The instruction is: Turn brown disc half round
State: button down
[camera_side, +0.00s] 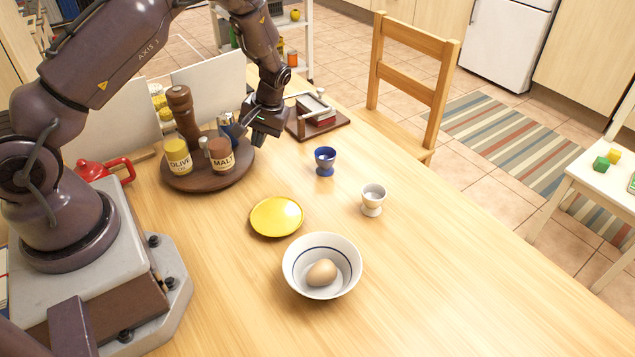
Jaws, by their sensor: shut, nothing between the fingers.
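The brown disc (203,184) is a round, dark wooden turntable lying flat on the table at the left, near my base. It bears a yellow-labelled olive jar (178,158), a brown malt jar (221,156), a tall wooden mill (183,108) and a dark blue item (229,127) at its right edge. A small grey-topped item between the jars is partly hidden. My gripper (258,140) points down at the disc's right side, close to the dark blue item. It is shut and holds nothing. I cannot tell whether it touches the disc or that item.
A wooden holder (319,120) with a red block stands right of my gripper. A blue egg cup (325,161), a white egg cup (373,200), a yellow plate (277,216) and a bowl (346,282) with an egg (321,272) are nearer. The table's right front is clear.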

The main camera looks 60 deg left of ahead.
jog(key=shift+w+d+r, duration=0.3)
jog(key=shift+w+r, duration=0.1)
jog(key=shift+w, duration=0.2)
jog(key=shift+w+d+r, duration=0.25)
jog(key=shift+w+r, duration=0.15)
jog(key=shift+w, duration=0.15)
jog(key=w+v, duration=0.1)
jog(key=v, duration=0.9)
jog(key=shift+w+a+r, duration=0.15)
jog(key=shift+w+a, duration=0.15)
jog(key=s+d+r+m+t+h, duration=0.1)
jog(key=s+d+r+m+t, duration=0.3)
jog(key=s+d+r, duration=0.4)
jog(key=s+d+r+m+t+h, duration=0.1)
jog(key=s+d+r+m+t, duration=0.2)
jog(key=s+d+r, duration=0.5)
jog(key=s+r+m, duration=0.1)
jog(key=s+r, duration=0.2)
jog(key=s, duration=0.4)
jog(key=shift+s+r+t+h, duration=0.2)
jog(key=shift+r+t+h, duration=0.1)
jog(key=shift+t, duration=0.1)
